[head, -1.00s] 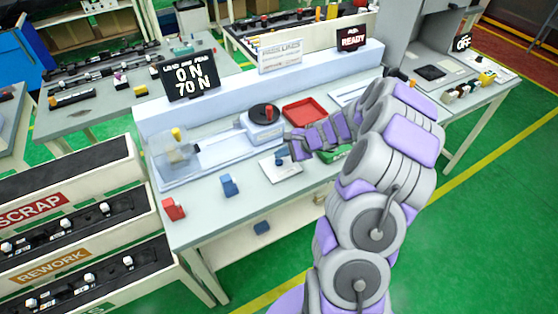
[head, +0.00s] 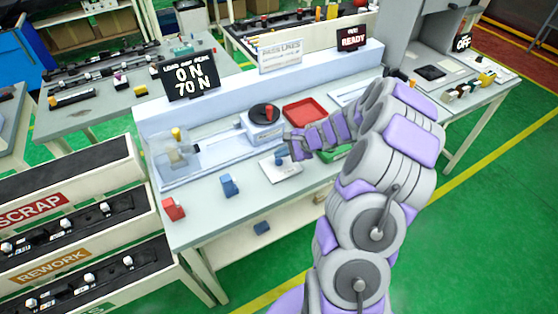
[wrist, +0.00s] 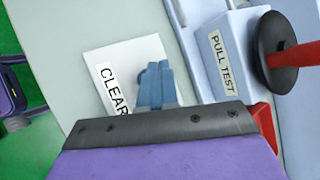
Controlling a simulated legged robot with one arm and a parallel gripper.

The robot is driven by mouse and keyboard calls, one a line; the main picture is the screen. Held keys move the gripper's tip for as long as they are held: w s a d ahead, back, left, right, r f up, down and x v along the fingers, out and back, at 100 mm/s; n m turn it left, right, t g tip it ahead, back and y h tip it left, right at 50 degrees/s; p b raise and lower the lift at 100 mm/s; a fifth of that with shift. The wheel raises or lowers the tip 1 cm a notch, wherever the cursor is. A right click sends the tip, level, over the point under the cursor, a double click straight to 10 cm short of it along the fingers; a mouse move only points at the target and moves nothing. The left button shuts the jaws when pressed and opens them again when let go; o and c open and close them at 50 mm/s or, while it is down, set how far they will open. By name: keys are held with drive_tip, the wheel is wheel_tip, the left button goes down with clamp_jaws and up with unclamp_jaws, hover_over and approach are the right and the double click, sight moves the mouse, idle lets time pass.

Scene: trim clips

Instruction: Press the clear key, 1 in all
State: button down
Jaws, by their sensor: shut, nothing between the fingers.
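The clear key (head: 279,161) is a small blue piece on a white plate (head: 283,175) near the front edge of the bench. In the wrist view the plate (wrist: 97,62) carries the label CLEAR, and the blue key (wrist: 157,84) stands just beyond my gripper's dark front edge, which partly covers it and the label. My gripper (head: 293,146) is shut and empty, close to the key on its right side in the head view. I cannot tell whether they touch.
A pull test fixture (head: 263,122) with a dark disc and red knob stands behind the plate. A red tray (head: 305,111) lies to its right. A blue piece (head: 229,185) and a red piece (head: 174,209) sit on the bench to the left. Screens read 0 N, 70 N and READY.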

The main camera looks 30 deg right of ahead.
sight(282, 161)
drive_tip(key=shift+f, duration=0.1)
drive_tip(key=shift+a+f, duration=0.1)
drive_tip(key=shift+f, duration=0.15)
drive_tip(key=shift+f, duration=0.45)
idle(0.7)
idle(0.3)
drive_tip(key=shift+r+p, duration=0.6)
drive_tip(key=shift+r, duration=0.3)
wheel_tip(282, 161, up, 5)
drive_tip(key=p, duration=0.4)
idle(0.7)
